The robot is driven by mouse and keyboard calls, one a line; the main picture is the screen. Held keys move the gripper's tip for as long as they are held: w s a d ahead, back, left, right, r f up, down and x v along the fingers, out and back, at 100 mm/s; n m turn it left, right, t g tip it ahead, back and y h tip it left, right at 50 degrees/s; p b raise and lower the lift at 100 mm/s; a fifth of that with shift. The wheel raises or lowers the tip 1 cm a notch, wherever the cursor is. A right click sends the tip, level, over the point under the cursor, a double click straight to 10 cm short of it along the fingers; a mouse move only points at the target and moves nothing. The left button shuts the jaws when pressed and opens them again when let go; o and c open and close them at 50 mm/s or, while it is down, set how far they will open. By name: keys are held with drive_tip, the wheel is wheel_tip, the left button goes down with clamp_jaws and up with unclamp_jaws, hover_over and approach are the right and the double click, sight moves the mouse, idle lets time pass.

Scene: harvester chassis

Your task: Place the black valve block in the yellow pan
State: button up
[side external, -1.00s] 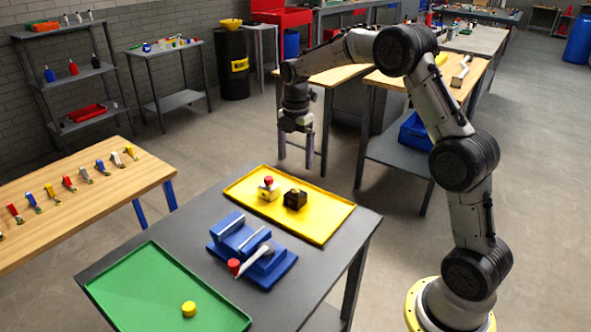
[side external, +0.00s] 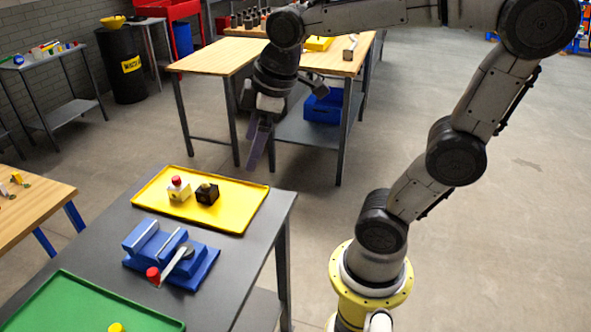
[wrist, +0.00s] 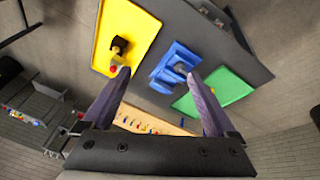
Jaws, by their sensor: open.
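The black valve block (side external: 207,194) sits upright in the yellow pan (side external: 238,209), beside a pale block with a red top (side external: 179,190). In the wrist view the black block (wrist: 117,42) and the yellow pan (wrist: 140,27) show at the upper left, with the red-topped block (wrist: 114,65) partly by the left finger. My gripper (side external: 258,146) is open and empty, pointing down, raised above and beyond the pan's back edge in the side view. It also shows open in the wrist view (wrist: 158,75), apart from the blocks.
A blue vise-like fixture (side external: 170,254) with a red-ended handle stands on the grey table in front of the pan. A green tray (side external: 80,310) with a yellow piece lies nearer. A wooden bench (side external: 30,205) is at left. The pan's right part is bare.

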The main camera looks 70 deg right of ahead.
drive_tip(key=s+a+f+m+t, duration=0.1)
drive_tip(key=s+a+f+m, duration=0.1)
drive_tip(key=s+m, duration=0.3)
drive_tip(key=s+f, duration=0.1)
drive_tip(key=s, duration=0.2)
drive_tip(key=shift+s+t, duration=0.3)
drive_tip(key=shift+s, duration=0.1)
drive_tip(key=shift+f, duration=0.1)
idle(0.5)
